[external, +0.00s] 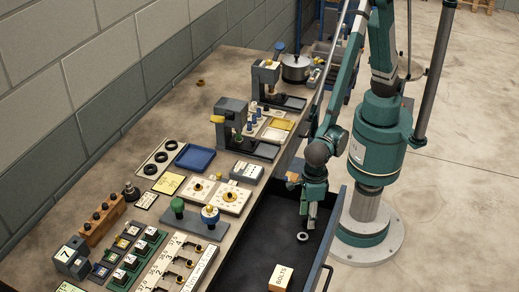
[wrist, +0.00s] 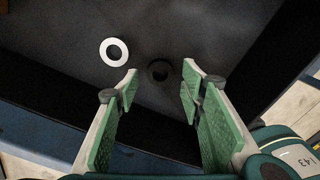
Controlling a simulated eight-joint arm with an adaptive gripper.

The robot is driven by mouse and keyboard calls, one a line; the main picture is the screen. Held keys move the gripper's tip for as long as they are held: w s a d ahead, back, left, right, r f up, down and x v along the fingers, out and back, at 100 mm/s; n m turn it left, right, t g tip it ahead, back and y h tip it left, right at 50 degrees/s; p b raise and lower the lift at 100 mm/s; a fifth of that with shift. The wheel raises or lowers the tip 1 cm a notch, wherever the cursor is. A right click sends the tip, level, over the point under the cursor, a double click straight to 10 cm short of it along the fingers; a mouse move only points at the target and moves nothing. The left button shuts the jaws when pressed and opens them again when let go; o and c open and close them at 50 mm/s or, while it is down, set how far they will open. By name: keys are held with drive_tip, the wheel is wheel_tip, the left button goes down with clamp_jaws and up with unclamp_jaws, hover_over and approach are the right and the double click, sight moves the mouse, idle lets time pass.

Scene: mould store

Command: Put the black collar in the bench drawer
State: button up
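The bench drawer (external: 258,241) is pulled out, and its dark floor fills most of the wrist view (wrist: 220,28). A black collar (wrist: 160,71) shows in the wrist view as a dark ring against that floor, between and just beyond my fingertips. It looks apart from both fingers. I cannot make it out in the external view. My gripper (external: 308,222) points down into the drawer. In the wrist view its green-padded fingers (wrist: 160,84) are spread with nothing gripped between them.
A white ring (wrist: 114,52) lies in the drawer left of the black collar; it also shows in the external view (external: 303,237). On the bench are a card with black rings (external: 161,157) and a blue tray (external: 195,157).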

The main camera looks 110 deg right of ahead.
wheel_tip(320, 180, up, 10)
drive_tip(key=p, duration=0.2)
drive_tip(key=shift+r, duration=0.15)
idle(0.8)
drive_tip(key=shift+d, duration=0.1)
drive_tip(key=s+d+r+m+t+y, duration=0.1)
drive_tip(key=s+d+r+m+t, duration=0.25)
drive_tip(key=d+r+m, duration=1.5)
drive_tip(key=s+d+r+m+t+h, duration=0.1)
drive_tip(key=s+d+r+m+t, duration=0.2)
drive_tip(key=s+d+m, duration=1)
drive_tip(key=d+r, duration=0.1)
drive_tip(key=d, duration=0.3)
drive_tip(key=shift+s+r+m+t, duration=0.15)
drive_tip(key=shift+r+m+t, duration=0.05)
drive_tip(key=shift+m+t, duration=0.15)
